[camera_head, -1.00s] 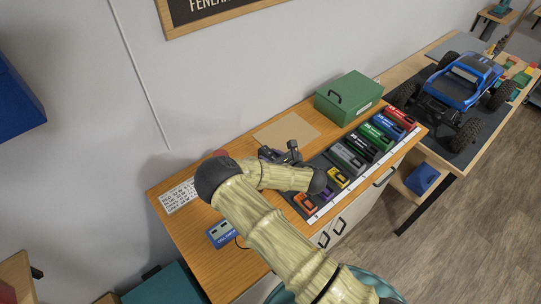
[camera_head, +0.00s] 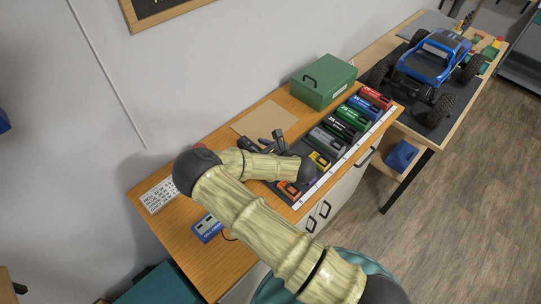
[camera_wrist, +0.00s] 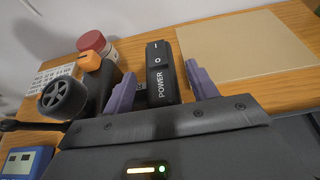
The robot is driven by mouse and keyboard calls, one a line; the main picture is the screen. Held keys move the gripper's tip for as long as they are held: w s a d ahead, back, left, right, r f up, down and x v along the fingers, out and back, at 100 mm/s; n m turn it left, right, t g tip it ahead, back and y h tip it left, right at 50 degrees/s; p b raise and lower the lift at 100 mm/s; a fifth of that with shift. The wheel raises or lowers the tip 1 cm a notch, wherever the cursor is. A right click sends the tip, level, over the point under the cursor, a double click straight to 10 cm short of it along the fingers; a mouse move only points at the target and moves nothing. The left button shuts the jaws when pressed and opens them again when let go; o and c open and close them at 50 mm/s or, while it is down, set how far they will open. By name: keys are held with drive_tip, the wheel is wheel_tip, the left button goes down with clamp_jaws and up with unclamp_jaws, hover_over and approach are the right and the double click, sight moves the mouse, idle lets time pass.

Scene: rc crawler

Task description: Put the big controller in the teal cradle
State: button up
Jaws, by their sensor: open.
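My gripper (camera_wrist: 160,84) is open, its two purple fingers on either side of a black block marked POWER (camera_wrist: 158,58). I cannot tell whether they touch it. To its left in the wrist view is a dark controller with a ribbed wheel (camera_wrist: 63,97) and an orange part (camera_wrist: 98,61). I cannot tell whether the POWER block belongs to this controller. In the head view my arm partly hides this spot, and the small dark shapes there are hard to tell apart. I cannot make out a teal cradle.
A tray with several coloured cases (camera_head: 331,144) lies right of my arm. A green box (camera_head: 322,82) and a tan mat (camera_head: 263,119) stand behind. A blue meter (camera_head: 207,228) and a printed card (camera_head: 160,194) lie left. A blue crawler (camera_head: 432,60) stands far right.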

drive_tip(key=b+v, duration=0.1)
drive_tip(key=v, duration=0.8)
drive_tip(key=shift+b, duration=0.3)
drive_tip(key=shift+w, duration=0.1)
drive_tip(key=w+d+r+m+t+h, duration=0.15)
drive_tip(key=d+m+h, duration=0.5)
drive_tip(key=m, duration=0.65)
drive_tip(key=w+d+m+g+h, duration=0.15)
drive_tip(key=d+m+h, duration=0.25)
drive_tip(key=d+m, duration=0.75)
drive_tip(key=s+r+m+g, duration=0.3)
drive_tip(key=s+r+m, duration=0.2)
drive_tip(key=s+m, duration=0.3)
drive_tip(key=s+r+m+g, duration=0.3)
drive_tip(key=s+r+m, duration=0.3)
drive_tip(key=s+m, duration=0.3)
drive_tip(key=m, duration=0.4)
drive_tip(key=shift+s, duration=0.2)
